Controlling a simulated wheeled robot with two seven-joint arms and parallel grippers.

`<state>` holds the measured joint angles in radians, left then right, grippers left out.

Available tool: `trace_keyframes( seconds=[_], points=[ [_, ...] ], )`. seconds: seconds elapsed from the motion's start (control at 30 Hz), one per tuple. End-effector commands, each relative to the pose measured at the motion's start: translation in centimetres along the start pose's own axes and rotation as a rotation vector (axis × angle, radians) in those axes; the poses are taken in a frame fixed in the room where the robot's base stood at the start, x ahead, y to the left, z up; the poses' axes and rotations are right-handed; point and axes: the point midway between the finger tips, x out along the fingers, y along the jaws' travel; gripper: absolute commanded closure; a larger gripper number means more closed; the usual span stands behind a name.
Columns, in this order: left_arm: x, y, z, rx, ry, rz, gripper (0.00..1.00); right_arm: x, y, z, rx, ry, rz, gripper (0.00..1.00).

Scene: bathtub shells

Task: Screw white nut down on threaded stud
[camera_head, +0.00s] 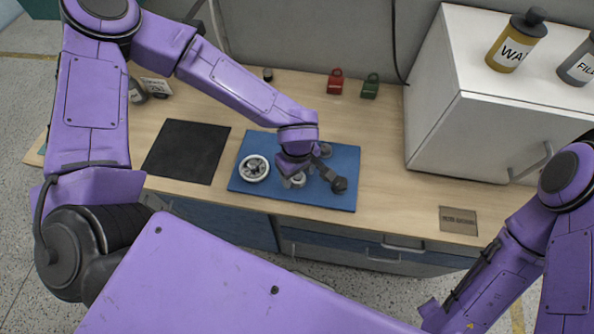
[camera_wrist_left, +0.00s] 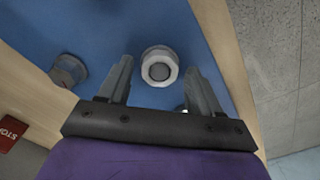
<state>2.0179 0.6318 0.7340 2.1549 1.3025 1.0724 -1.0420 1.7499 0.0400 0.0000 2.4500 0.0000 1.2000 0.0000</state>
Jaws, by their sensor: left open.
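The white nut (camera_wrist_left: 148,56) is a white ring around the grey round end of the threaded stud (camera_wrist_left: 159,71) in the left wrist view. My left gripper (camera_wrist_left: 159,65) is open, with one finger on each side of the nut and a visible gap on both sides. I cannot tell how far down the stud the nut sits. In the head view my left gripper (camera_head: 298,172) is over the blue mat (camera_head: 258,199) and partly hides a small white piece below it. My right arm shows at the lower right, but its gripper is out of view.
A white ring-shaped part (camera_head: 254,168) with a dark centre sits on the mat's left. A black mat (camera_head: 187,151) lies further left. A white cabinet (camera_head: 500,125) with bottles blocks the right.

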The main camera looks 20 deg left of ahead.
Motion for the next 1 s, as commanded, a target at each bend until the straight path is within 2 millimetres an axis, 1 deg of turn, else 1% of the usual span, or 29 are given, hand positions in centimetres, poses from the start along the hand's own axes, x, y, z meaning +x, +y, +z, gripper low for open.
trace_keyframes(
  seconds=[0.1, 0.13, 0.17, 0.2, 0.27, 0.3, 0.33, 0.37, 0.47, 0.8, 0.83, 0.87, 0.9, 0.93, 1.0],
  points=[
    [0.00, 0.00, 0.00, 0.002, 0.000, 0.000, 0.36, 0.00, 0.00, 0.00, 0.000, 0.000, 0.000, 0.57],
    [0.00, 0.00, 0.00, 0.002, 0.000, 0.000, 0.42, 0.00, 0.00, 0.00, 0.000, 0.000, 0.000, 0.57],
    [0.00, 0.00, 0.00, 0.002, 0.000, 0.000, 0.52, 0.00, 0.00, 0.00, 0.000, 0.000, 0.000, 0.57],
    [0.00, 0.00, 0.01, 0.003, 0.000, 0.000, 0.65, 0.00, 0.00, 0.00, 0.000, 0.000, 0.000, 0.57],
    [0.00, 0.00, 0.01, 0.003, 0.000, 0.000, 0.85, 0.00, 0.00, 0.00, 0.000, 0.000, 0.000, 0.57],
    [0.00, 0.00, 0.01, 0.004, 0.000, 0.000, 0.87, 0.00, 0.00, 0.00, 0.000, 0.000, 0.000, 0.57],
    [0.00, 0.00, 0.01, 0.004, 0.000, 0.000, 0.87, 0.00, 0.00, 0.00, 0.000, 0.000, 0.000, 0.57],
    [0.00, 0.00, 0.01, 0.007, 0.000, 0.000, 0.92, 0.00, 0.00, 0.00, 0.000, 0.000, 0.000, 0.57],
    [-0.02, 0.02, 0.01, 0.112, 0.001, 0.000, 0.92, 0.00, 0.00, 0.00, 0.000, 0.000, 0.000, 0.57],
    [0.00, 0.01, 0.02, 0.903, 0.001, -0.001, 0.92, 0.00, 0.00, 0.00, 0.000, 0.000, 0.000, 0.57],
    [0.01, 0.00, 0.02, 0.938, 0.000, -0.001, 0.54, 0.00, 0.00, 0.00, 0.000, 0.000, 0.000, 0.57],
    [0.01, 0.00, 0.03, 0.930, 0.000, 0.000, 0.44, 0.00, 0.00, 0.00, 0.000, 0.000, 0.000, 0.57],
    [0.01, 0.00, 0.03, 0.927, 0.000, 0.000, 0.31, 0.00, 0.00, 0.00, 0.000, 0.000, 0.000, 0.57],
    [0.01, 0.00, 0.03, 0.926, 0.000, 0.000, 0.27, 0.00, 0.00, 0.00, 0.000, 0.000, 0.000, 0.57],
    [0.01, 0.00, 0.03, 0.925, 0.000, 0.000, 0.27, 0.00, 0.00, 0.00, 0.000, 0.000, 0.000, 0.57]
  ],
)
